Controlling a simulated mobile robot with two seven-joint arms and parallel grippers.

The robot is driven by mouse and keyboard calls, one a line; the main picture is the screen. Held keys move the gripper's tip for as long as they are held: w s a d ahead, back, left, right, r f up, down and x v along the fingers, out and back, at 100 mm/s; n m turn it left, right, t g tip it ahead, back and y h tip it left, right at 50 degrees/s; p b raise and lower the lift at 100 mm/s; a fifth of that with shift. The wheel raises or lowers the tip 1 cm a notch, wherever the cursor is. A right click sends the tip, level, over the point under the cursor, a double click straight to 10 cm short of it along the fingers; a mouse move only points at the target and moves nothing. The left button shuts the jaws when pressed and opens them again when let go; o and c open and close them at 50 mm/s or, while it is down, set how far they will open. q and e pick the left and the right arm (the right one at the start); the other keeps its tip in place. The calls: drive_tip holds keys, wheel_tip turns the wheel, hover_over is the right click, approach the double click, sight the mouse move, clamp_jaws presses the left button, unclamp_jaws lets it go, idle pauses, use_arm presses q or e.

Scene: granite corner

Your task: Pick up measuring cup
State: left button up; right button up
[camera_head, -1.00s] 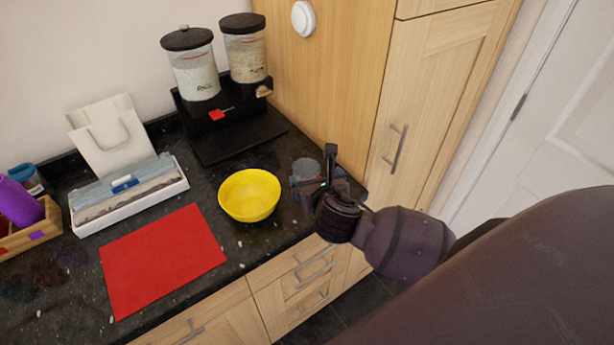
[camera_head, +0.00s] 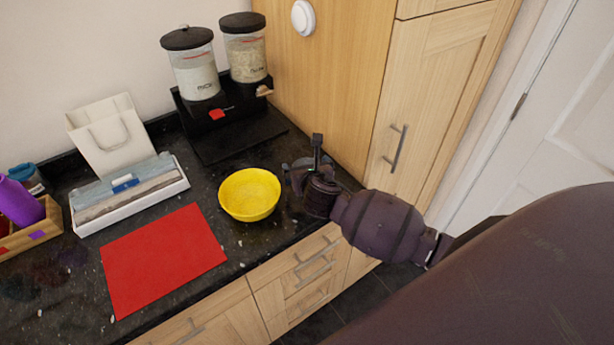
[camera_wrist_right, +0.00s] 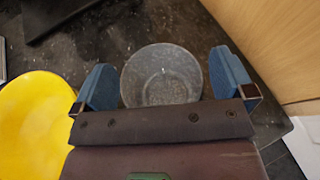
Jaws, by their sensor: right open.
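The measuring cup (camera_wrist_right: 161,75) is a clear, round, see-through cup on the dark granite counter, seen from above in the right wrist view. My right gripper (camera_wrist_right: 165,85) is open, with one blue finger on the left of the cup and one on the right. The cup lies between the two fingers, with a gap showing on each side. In the head view my right gripper (camera_head: 299,172) is over the counter just right of the yellow bowl and hides most or all of the cup. My left gripper is not in view.
The yellow bowl (camera_head: 249,195) stands close left of my right gripper. A dispenser with two canisters (camera_head: 218,115) is behind. The wooden cabinet side (camera_head: 325,85) rises to the right. A red mat (camera_head: 160,258), a white tray (camera_head: 130,200) and a wooden box (camera_head: 30,230) lie further left.

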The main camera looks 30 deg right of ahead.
drive_tip(key=shift+c, duration=0.5)
drive_tip(key=c, duration=0.7)
drive_tip(key=shift+c, duration=0.2)
wheel_tip(320, 180, up, 21)
drive_tip(key=a, duration=0.2)
drive_tip(key=s+a+f+n+y+b, duration=0.3)
drive_tip(key=s+a+f, duration=0.5)
drive_tip(key=f, duration=0.3)
drive_tip(key=shift+s+f+n+t+y, duration=0.35)
drive_tip(key=shift+n+t+y, duration=0.05)
drive_tip(key=shift+y, duration=0.3)
